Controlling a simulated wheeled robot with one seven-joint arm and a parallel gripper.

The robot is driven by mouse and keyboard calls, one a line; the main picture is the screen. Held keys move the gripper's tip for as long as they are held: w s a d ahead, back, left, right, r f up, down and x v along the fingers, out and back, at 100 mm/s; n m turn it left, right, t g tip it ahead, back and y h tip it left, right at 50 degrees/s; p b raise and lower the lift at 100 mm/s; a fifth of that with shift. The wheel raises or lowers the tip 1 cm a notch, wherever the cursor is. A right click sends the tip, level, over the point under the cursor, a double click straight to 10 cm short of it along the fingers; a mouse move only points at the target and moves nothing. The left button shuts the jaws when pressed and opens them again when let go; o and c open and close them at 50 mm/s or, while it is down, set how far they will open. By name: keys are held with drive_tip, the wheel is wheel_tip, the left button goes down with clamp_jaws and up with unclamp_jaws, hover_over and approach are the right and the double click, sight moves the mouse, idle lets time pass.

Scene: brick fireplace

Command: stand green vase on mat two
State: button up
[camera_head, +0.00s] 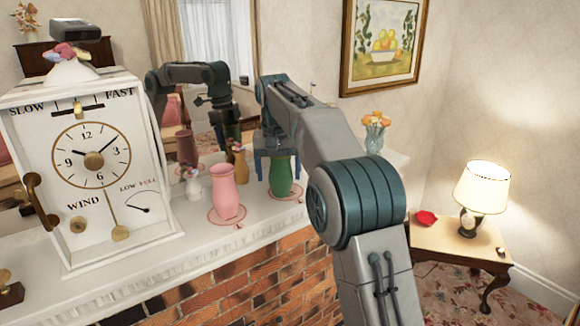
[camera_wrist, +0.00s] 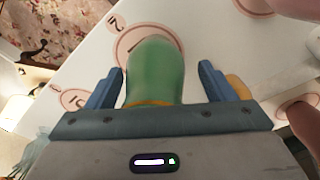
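The green vase (camera_head: 281,178) stands upright at the right end of the white mantel, on a round ringed mat (camera_head: 299,196). In the wrist view the green vase (camera_wrist: 155,72) hides most of that mat (camera_wrist: 118,48), whose label looks like a 2 (camera_wrist: 115,22). My gripper (camera_head: 280,172) is around the vase's upper part. In the wrist view my gripper (camera_wrist: 160,75) is open, one blue finger on each side of the vase, with a visible gap on both sides. The vase's base is hidden in the wrist view.
A pink vase (camera_head: 228,192) stands on another mat to the left. A small white vase (camera_head: 193,184) with flowers and a yellow-brown vase (camera_head: 239,162) stand behind. A large clock (camera_head: 90,170) fills the mantel's left. Another labelled mat (camera_wrist: 75,98) shows bare.

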sight(289, 163)
drive_tip(key=shift+w+d+f, duration=0.15)
drive_tip(key=shift+d, duration=0.2)
drive_tip(key=shift+w+d+r+p, duration=0.2)
drive_tip(key=shift+w+d, duration=0.05)
drive_tip(key=shift+d, duration=0.25)
drive_tip(key=shift+w+d+r+p, duration=0.15)
drive_tip(key=shift+w+d+r, duration=0.1)
drive_tip(key=shift+d, duration=0.2)
drive_tip(key=shift+w+r, duration=0.1)
drive_tip(key=shift+r, duration=0.2)
drive_tip(key=r, duration=0.3)
drive_tip(key=s+r, duration=0.1)
drive_tip(key=shift+a+r, duration=0.15)
drive_tip(key=shift+r, duration=0.25)
drive_tip(key=shift+s+a+r, duration=0.15)
drive_tip(key=shift+a+r, duration=0.05)
drive_tip(key=shift+r, duration=0.2)
drive_tip(key=shift+s+a+r, duration=0.15)
drive_tip(key=shift+r, duration=0.2)
drive_tip(key=shift+s+a+r, duration=0.1)
drive_tip(key=shift+s+a, duration=0.2)
